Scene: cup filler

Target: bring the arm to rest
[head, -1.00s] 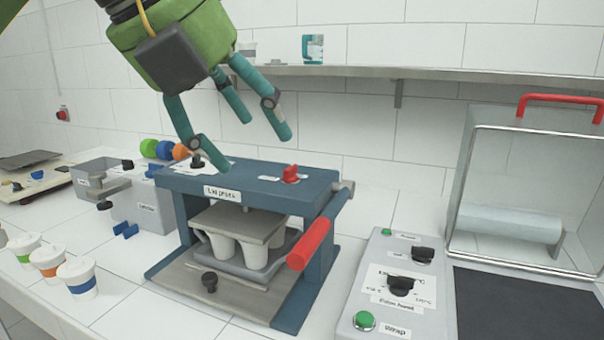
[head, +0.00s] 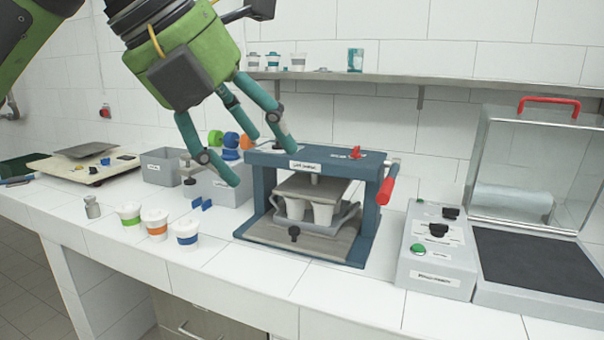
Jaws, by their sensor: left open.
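My left gripper (head: 262,163) is a green body with teal fingers. Its fingers are spread apart with nothing between them. It hangs in the air at upper left of centre, in front of the blue lid press (head: 312,160) and partly over it in the picture. My left arm comes in from the top left. The right gripper does not show.
Cups with green, orange and blue bands (head: 157,224) stand near the counter's front edge. A wrap machine (head: 438,250) stands right. A shelf (head: 430,82) runs behind.

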